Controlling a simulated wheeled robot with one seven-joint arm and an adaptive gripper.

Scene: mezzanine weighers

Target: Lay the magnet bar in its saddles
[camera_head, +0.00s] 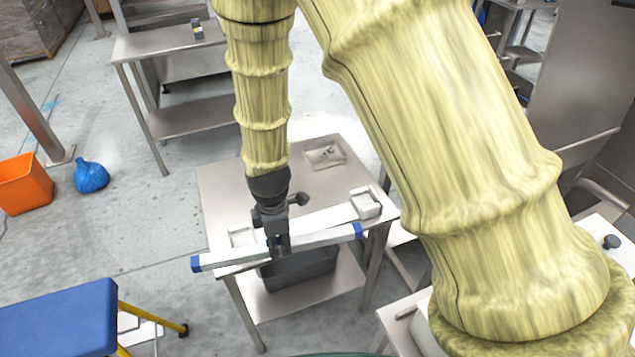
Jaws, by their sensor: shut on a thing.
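The magnet bar (325,238) is a long white or silver bar with blue end caps. It runs across the front edge of a small steel table (225,190), its left end past the table's left front corner. My gripper (279,245) is shut on the bar near its middle. Two pale block-like pieces that look like the saddles stand on the table: a right one (366,203) and a left one (240,236), the left partly hidden behind the bar. The bar appears in front of both, apart from the right one. Its height above the table is unclear.
A shallow tray (325,152) with small parts lies at the table's back. A dark bin (300,272) sits on the lower shelf. A blue-topped step (60,318) stands front left, an orange bin (24,184) and blue bag (91,176) far left. My arm covers much of the right.

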